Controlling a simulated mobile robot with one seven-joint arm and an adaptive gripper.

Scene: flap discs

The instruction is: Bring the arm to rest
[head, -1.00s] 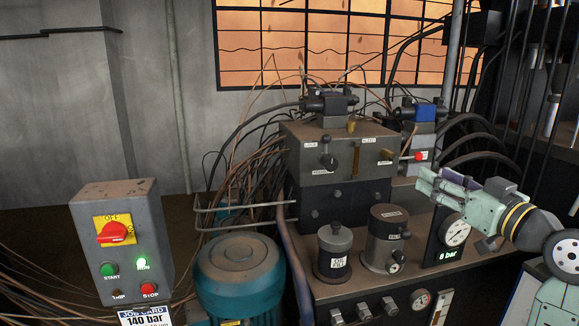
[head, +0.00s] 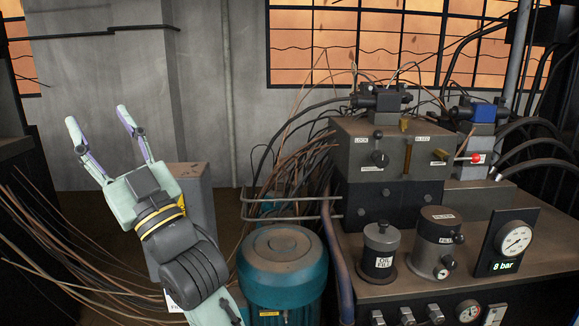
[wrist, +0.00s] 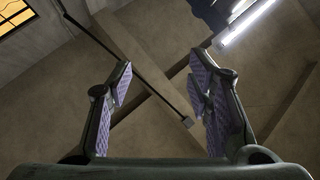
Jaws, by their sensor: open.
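My gripper (head: 102,125) is raised at the left in the head view, with its fingers pointing up and spread apart. Nothing is between them. In the wrist view the open fingers (wrist: 160,85) frame bare ceiling. My arm stands in front of the grey control box (head: 195,205) and hides most of its face, including its switch and buttons.
The teal motor (head: 283,270) stands just right of my arm. Further right is the hydraulic bench with a valve block (head: 385,150), an oil fill pot (head: 380,250), a filter (head: 440,240) and a gauge (head: 515,240) reading 8 bar. Loose cables (head: 80,260) run at the left.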

